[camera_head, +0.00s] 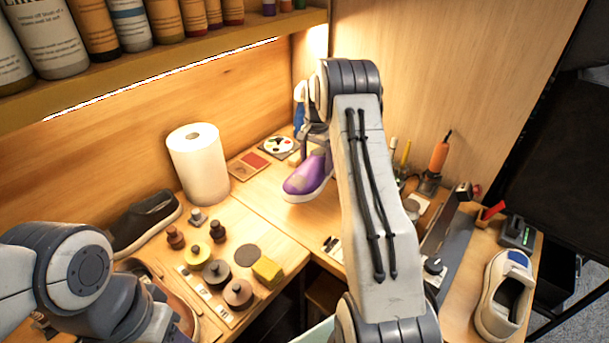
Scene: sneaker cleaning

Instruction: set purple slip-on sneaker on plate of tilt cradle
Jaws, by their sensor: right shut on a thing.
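The purple slip-on sneaker (309,178) has a white sole and duller patches on its upper. It hangs from my right gripper (314,150), toe toward the lower left, over the back part of the wooden bench. The gripper is shut on it, though my forearm hides most of the jaws and the heel end. A dark grey slab (452,250) with a round knob stands right of my forearm. It may be the tilt cradle, but my arm covers part of it and I cannot tell. My left arm is at lower left, with its gripper out of view.
A paper roll (198,163), a dark shoe (146,222), several brushes and pots and a yellow sponge (267,269) stand left. A white shoe (505,293) and an orange-handled tool (438,157) are at right. A bottle shelf (165,62) overhangs. A gap opens at the bench front.

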